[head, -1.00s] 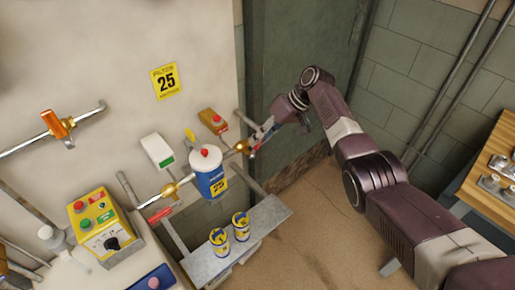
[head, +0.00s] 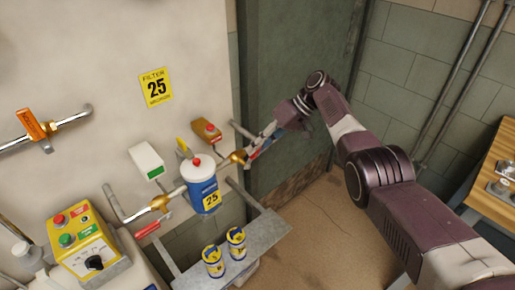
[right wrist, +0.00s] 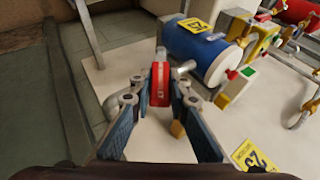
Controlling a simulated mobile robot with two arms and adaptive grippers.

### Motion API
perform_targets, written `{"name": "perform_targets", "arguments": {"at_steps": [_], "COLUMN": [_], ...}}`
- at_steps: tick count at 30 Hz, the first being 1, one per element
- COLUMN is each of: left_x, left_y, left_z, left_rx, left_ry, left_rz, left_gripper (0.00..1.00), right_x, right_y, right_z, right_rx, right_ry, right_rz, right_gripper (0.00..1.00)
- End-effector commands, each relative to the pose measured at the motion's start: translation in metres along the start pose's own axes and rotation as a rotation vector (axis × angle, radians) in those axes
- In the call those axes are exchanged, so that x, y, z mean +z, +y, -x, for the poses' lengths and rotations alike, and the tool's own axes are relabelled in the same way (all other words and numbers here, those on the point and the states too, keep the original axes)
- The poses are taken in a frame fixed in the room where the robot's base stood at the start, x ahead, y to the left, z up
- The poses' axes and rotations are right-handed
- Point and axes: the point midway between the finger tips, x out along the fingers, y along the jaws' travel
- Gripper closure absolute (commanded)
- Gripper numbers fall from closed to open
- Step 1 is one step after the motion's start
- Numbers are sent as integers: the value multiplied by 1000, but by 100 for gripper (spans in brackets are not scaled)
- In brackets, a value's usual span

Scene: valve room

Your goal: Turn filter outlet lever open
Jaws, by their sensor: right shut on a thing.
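A blue and white filter canister (head: 205,190) with a red top knob hangs in a pipe line on the wall. To its right is a brass valve (head: 238,156) with a red lever (head: 256,153), which also shows in the right wrist view (right wrist: 160,84). My right gripper (head: 262,141) is at this lever; in the right wrist view its blue-padded fingers (right wrist: 160,100) are shut on the red handle. In the head view the fingers partly hide the lever. A second red lever (head: 147,229) sits by the brass valve left of the canister. My left gripper is not in view.
A grey shelf (head: 262,233) below the filter holds two small cans (head: 214,261). A white-green box (head: 147,161), an orange box (head: 207,131) and a yellow control panel (head: 80,240) are close by. A wooden table (head: 490,200) stands at the right. The floor between is clear.

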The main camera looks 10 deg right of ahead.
Motion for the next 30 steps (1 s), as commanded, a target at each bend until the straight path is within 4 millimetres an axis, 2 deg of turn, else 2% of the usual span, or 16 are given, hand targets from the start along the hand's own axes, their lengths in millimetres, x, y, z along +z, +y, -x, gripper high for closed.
{"name": "perform_targets", "arguments": {"at_steps": [2,3,7,15,19,23,30], "left_x": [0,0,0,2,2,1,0], "left_y": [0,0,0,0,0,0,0], "left_z": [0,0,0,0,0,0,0], "left_rx": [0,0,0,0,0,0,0], "left_ry": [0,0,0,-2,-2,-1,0], "left_rz": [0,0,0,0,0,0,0], "left_gripper": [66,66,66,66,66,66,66], "right_x": [0,0,0,0,-1,-1,-1], "right_y": [0,0,0,0,1,1,1], "right_z": [0,0,0,0,10,32,84], "right_rx": [1,1,1,1,3,4,4], "right_ry": [-1,-1,-1,0,2,4,3], "right_rz": [-1,-1,0,0,1,2,0], "right_gripper": [100,80,66,66,66,66,66]}}
